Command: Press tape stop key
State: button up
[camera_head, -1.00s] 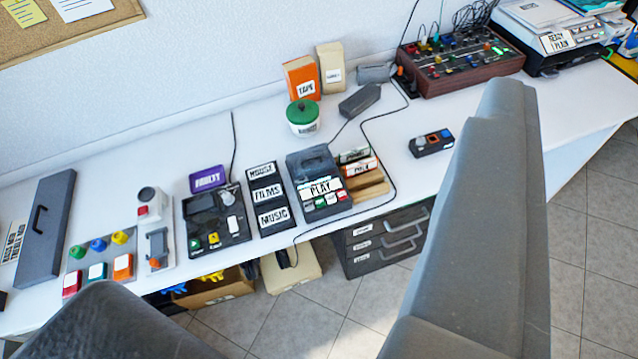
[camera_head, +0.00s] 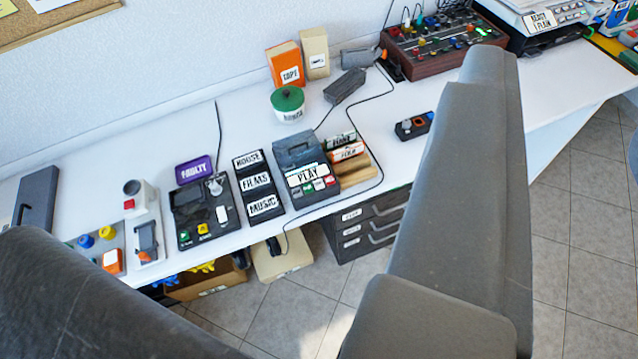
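The dark grey tape player (camera_head: 296,150) lies near the desk's front edge, with a label reading PLAY (camera_head: 306,175). The key markings are too small to read. Two large grey finger parts of my gripper (camera_head: 290,250) show close to the camera, one at lower left and one on the right. They stand wide apart, with nothing between them. The player is seen in the gap, well beyond the fingers and untouched.
Left of the player are a HOUSE/FILMS/MUSIC panel (camera_head: 256,184) and a black keypad unit (camera_head: 205,215). A small button box (camera_head: 414,126) is farther right. Drawers (camera_head: 365,228) stand below the desk.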

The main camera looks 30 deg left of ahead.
grip_shut()
dwell(1.5)
